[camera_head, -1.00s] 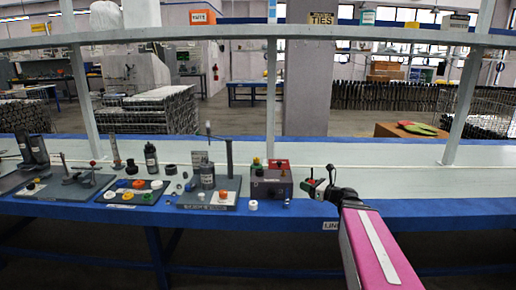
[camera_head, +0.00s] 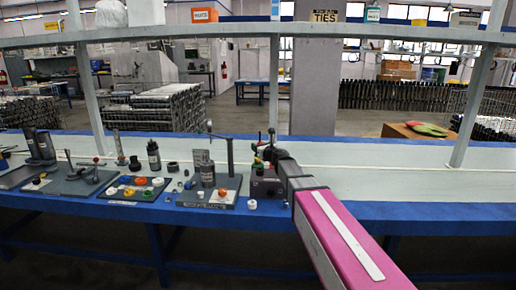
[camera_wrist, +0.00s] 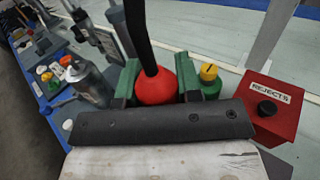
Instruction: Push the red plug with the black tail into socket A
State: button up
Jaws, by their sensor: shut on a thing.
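The red plug (camera_wrist: 155,88) is a round red bulb in the wrist view, with a thick black tail (camera_wrist: 137,30) rising from it toward the top edge. My gripper (camera_wrist: 157,80) has green jaws shut on the plug, one on each side. In the head view my gripper (camera_head: 268,152) is over the back part of the dark grey box (camera_head: 264,188) on the bench. Socket A cannot be made out in either view, and the underside of the plug is hidden by my gripper's dark front plate.
In the wrist view a red REJECTS box (camera_wrist: 272,115) with a black knob stands close on the right. A green piece with a yellow cap (camera_wrist: 209,75) is just right of the jaws. A grey bottle (camera_wrist: 88,82) stands left. The bench right of my arm is clear.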

jog(key=shift+f, duration=2.9)
jog(key=shift+f, duration=1.9)
jog(key=o, duration=1)
jog(key=shift+d, duration=0.1)
jog(key=v, duration=1)
jog(key=shift+s+d, duration=0.2)
jog(key=shift+s, duration=0.1)
jog(key=shift+s, duration=0.1)
